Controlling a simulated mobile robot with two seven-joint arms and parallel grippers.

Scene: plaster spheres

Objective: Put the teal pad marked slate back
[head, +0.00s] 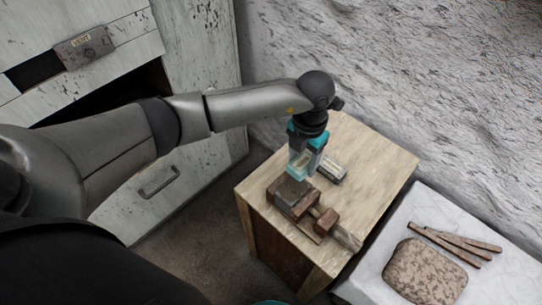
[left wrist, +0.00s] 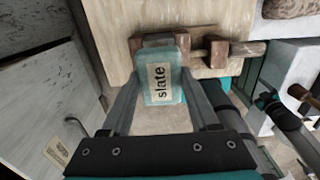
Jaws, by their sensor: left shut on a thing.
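My left gripper (head: 298,168) is shut on the teal pad (left wrist: 163,84), whose pale label reads "slate" in the left wrist view. In the head view the pad is small and partly covered by the gripper, just over the wooden clamp-like block (head: 284,199) on the wooden table (head: 385,165). In the left wrist view the pad's far end overlaps the brown block (left wrist: 150,42); I cannot tell whether they touch.
A white-topped table (head: 405,215) at right bears a speckled stone slab (head: 425,272) and several brown strips (head: 465,240). A weathered cabinet (head: 205,60) with an opening stands left; a rough wall is behind.

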